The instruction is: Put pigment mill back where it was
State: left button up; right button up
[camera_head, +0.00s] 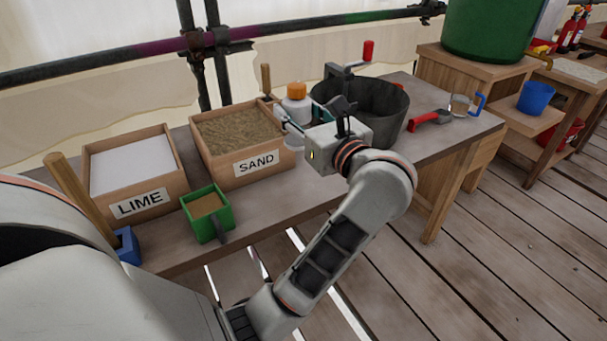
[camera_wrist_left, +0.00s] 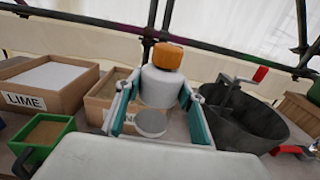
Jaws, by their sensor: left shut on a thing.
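The pigment mill, as I take it, is a white rounded body with an orange top (camera_head: 297,91). It stands out between the sand box and the dark tub in the head view. In the left wrist view the pigment mill (camera_wrist_left: 160,84) is upright between two teal-padded fingers. My left gripper (camera_head: 297,113) is shut on it, one finger on each side; it also shows in the left wrist view (camera_wrist_left: 158,112). A pale round lower part shows under the body. I cannot tell whether it touches the table. My right gripper is not in view.
A sand box (camera_head: 210,160) and a lime box (camera_head: 125,185) stand left on the table (camera_head: 265,205), with a green scoop (camera_head: 217,228) in front. Right are a dark tub (camera_head: 385,115) with a red-handled crank, a red-handled tool (camera_head: 428,121) and a clear cup (camera_head: 460,106).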

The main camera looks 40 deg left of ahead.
aim_at(298, 145)
pick_arm(q)
notch_tip(298, 145, down, 8)
jog(key=shift+f+b, duration=0.1)
jog(key=shift+b, duration=0.65)
notch_tip(298, 145, down, 6)
jog(key=shift+f+b, duration=0.2)
jog(key=shift+b, duration=0.55)
jog(key=shift+f, duration=0.2)
jog(key=shift+r, duration=0.15)
jog(key=shift+f, duration=0.2)
jog(key=o, duration=1.2)
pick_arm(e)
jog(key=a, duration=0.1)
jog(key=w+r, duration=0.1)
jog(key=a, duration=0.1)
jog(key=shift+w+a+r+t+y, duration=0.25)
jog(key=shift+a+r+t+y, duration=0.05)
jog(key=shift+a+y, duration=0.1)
